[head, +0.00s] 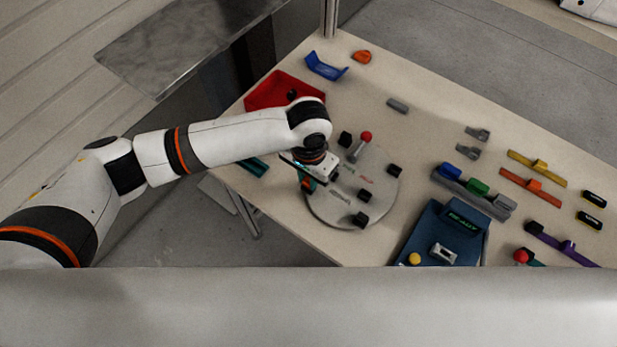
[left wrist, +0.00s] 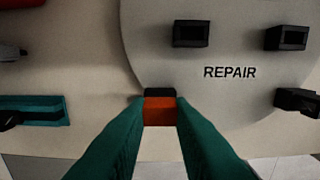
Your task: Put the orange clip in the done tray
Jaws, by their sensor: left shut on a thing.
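My left gripper (head: 306,186) is over the near-left edge of the round grey plate. In the left wrist view its teal fingers (left wrist: 160,115) are shut on a small orange block with a black part behind it, which looks like the orange clip (left wrist: 160,111). The wrist mostly hides the clip in the head view. A red tray (head: 262,97) stands at the table's far-left edge, with a dark round thing in it. I read no "done" label, so I cannot tell whether this is the done tray. My right gripper is not in view.
The round plate (head: 335,215), marked REPAIR in the wrist view, holds several black blocks and a red-knobbed post (head: 364,137). A blue holder (head: 325,67) and an orange piece (head: 362,57) lie at the back. Coloured strips and a blue device (head: 420,232) occupy the right.

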